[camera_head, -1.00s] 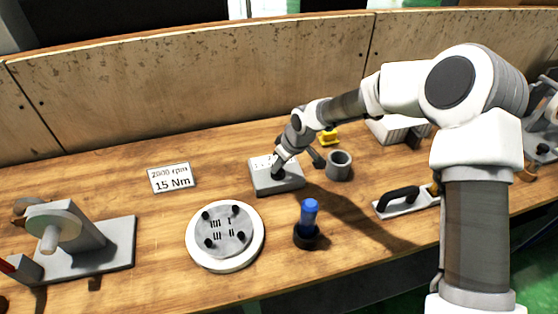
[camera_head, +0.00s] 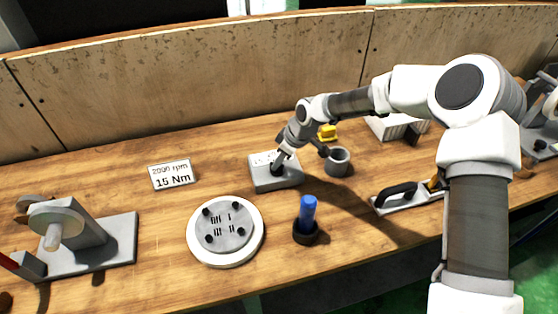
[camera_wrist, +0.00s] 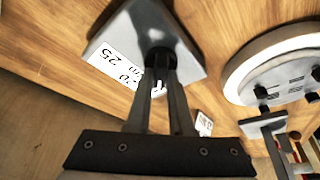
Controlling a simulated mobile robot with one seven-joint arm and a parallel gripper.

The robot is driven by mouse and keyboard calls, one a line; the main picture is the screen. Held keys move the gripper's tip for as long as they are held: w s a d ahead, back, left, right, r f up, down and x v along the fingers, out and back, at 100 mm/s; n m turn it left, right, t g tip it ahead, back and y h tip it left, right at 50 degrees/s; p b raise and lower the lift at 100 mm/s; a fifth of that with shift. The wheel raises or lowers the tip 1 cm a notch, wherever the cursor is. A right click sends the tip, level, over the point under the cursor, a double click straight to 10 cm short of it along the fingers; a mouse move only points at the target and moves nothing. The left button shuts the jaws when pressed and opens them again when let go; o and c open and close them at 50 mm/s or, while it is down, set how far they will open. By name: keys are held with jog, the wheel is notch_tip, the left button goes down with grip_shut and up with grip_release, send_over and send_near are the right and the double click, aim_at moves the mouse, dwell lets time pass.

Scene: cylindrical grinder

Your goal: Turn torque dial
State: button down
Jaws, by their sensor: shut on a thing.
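The torque dial is a small black knob (camera_wrist: 160,58) on a grey box (camera_head: 262,182) with a white scale label (camera_wrist: 115,63). In the wrist view a "25" and a "20" can be read on the label. My gripper (camera_head: 278,168) reaches down to the box in the head view. In the wrist view its two fingers (camera_wrist: 160,72) are closed around the knob, one on each side. A white sign (camera_head: 172,175) reading "2000 rpm 15 Nm" lies to the left of the box.
A round plate with black knobs (camera_head: 225,250) is in front of the box. A blue-handled tool (camera_head: 307,212) stands in a black holder. A grey cup (camera_head: 338,162) and a yellow piece (camera_head: 328,132) are close right of my gripper. A grey grinder-like fixture (camera_head: 92,243) stands at left.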

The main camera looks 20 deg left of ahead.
jog(key=c, duration=0.8)
grip_release()
jog(key=shift+r, duration=0.1)
jog(key=v, duration=1.7)
jog(key=shift+r, duration=0.15)
